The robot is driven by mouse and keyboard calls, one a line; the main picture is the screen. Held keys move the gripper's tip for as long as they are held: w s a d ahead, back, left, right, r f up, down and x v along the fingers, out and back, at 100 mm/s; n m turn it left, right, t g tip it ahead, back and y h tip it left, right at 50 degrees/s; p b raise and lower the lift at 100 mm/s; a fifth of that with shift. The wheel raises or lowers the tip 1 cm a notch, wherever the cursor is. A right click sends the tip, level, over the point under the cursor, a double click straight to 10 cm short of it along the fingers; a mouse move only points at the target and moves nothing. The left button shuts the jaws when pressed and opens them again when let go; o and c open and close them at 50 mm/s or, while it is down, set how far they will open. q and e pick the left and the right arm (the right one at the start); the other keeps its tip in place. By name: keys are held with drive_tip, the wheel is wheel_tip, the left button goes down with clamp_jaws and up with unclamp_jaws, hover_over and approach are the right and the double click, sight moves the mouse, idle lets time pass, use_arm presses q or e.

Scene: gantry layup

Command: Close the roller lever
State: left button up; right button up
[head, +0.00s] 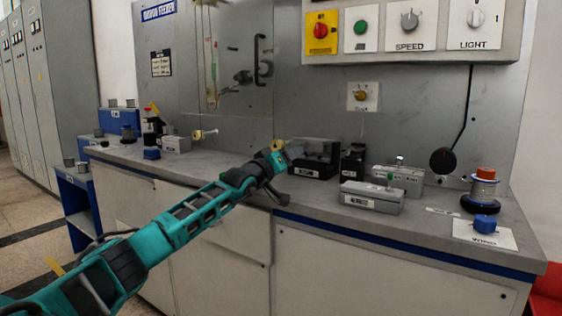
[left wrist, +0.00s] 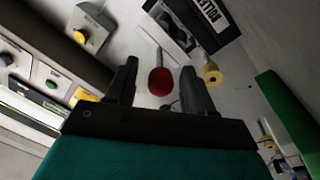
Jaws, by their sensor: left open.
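In the left wrist view a black box with a white label reading "ROLLER" (left wrist: 221,19) is at the top. A lever with a red knob (left wrist: 160,82) sticks out from it, and a yellow roller-like end (left wrist: 212,74) is beside that. My left gripper (left wrist: 160,80) is open, with the red knob showing between its two dark fingers; I cannot tell whether they touch it. In the head view my left gripper (head: 276,165) is at the bench, just left of a black unit (head: 316,162). The red knob is hidden there. My right gripper is not in view.
Right of the black unit on the grey bench (head: 245,172) stand a small black block (head: 352,158), grey boxes (head: 371,197) and a spool (head: 483,190). A control panel (head: 410,28) hangs above.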

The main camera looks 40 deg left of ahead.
use_arm(q)
drive_tip(key=s+f, duration=0.1)
drive_tip(key=s, duration=1.1)
drive_tip(key=shift+s+d+f, duration=0.3)
drive_tip(key=shift+s+d, duration=0.05)
drive_tip(key=shift+c, duration=0.5)
